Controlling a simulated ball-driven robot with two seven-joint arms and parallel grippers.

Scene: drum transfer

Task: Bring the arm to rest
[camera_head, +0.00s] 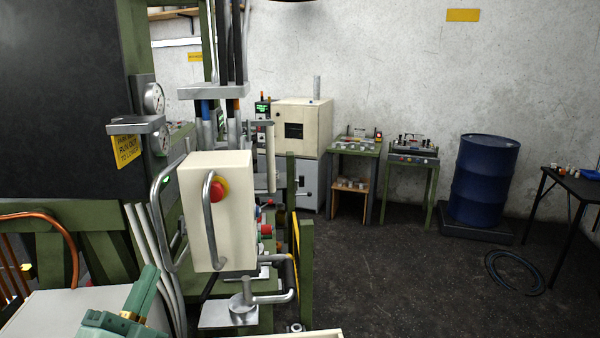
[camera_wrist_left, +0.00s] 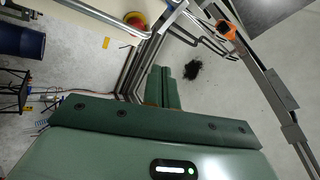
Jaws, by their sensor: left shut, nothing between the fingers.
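My left gripper (camera_head: 148,275) is green and shows at the bottom left of the head view, in front of a pale flat surface. In the left wrist view its two green fingers (camera_wrist_left: 164,74) lie side by side, shut with nothing between them. My right gripper is in neither view. The blue drum (camera_head: 483,180) stands upright on a dark low platform (camera_head: 475,233) at the right by the wall, far from the gripper. It also shows at the left edge of the left wrist view (camera_wrist_left: 22,42).
A cream control box (camera_head: 228,225) with a red button and grey handles stands close, right of the gripper. Green machine framing (camera_head: 105,255) and pipes are near it. Work tables (camera_head: 355,150) line the back wall. A coiled hose (camera_head: 515,272) lies on the otherwise open floor.

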